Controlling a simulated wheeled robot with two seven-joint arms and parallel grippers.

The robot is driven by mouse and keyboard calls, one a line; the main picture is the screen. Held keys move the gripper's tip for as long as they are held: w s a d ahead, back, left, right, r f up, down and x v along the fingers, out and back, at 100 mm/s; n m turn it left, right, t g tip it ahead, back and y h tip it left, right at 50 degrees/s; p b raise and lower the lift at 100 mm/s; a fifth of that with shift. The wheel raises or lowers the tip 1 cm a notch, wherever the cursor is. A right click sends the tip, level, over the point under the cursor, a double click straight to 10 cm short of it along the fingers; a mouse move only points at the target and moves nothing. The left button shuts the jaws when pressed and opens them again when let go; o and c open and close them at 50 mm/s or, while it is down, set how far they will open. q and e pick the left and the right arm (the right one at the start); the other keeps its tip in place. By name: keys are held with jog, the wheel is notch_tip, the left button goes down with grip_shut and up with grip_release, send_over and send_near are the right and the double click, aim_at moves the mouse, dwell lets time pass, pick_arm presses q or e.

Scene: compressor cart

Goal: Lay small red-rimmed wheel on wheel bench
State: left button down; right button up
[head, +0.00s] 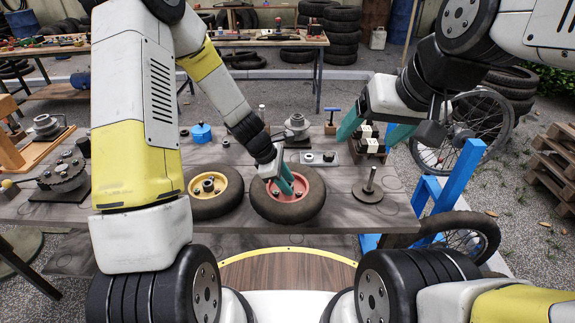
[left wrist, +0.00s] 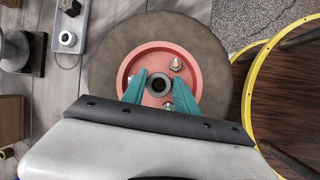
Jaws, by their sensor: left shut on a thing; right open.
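The small red-rimmed wheel (head: 316,197) lies flat at the front edge of the grey wooden bench (head: 235,235), its dark tyre around a red hub. My left gripper (head: 286,188) reaches down onto the hub, its teal fingers shut on the wheel. In the left wrist view the fingers (left wrist: 162,92) sit on either side of the central bore of the wheel (left wrist: 112,70). Whether the tyre fully touches the bench is hard to tell. My right gripper (head: 375,128) is open and empty above the right end of the bench.
A yellow-rimmed wheel (head: 212,191) lies just left of the red one. A metal spindle on a round base (head: 369,187) stands to the right. A blue pot (head: 201,132) and small fixtures stand behind. A blue stand (head: 448,188) with a spoked wheel is beyond the right end.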

aim_at(288, 182)
pick_arm(q)
jog(key=w, duration=0.4)
jog(key=shift+w+d+f, duration=0.15)
jog(key=shift+d, duration=0.05)
jog(key=shift+w+f, duration=0.25)
jog(key=shift+s+f, duration=0.1)
jog(key=shift+f, duration=1.45)
jog(key=c, duration=0.9)
grip_release()
jog(key=shift+a+f, duration=0.1)
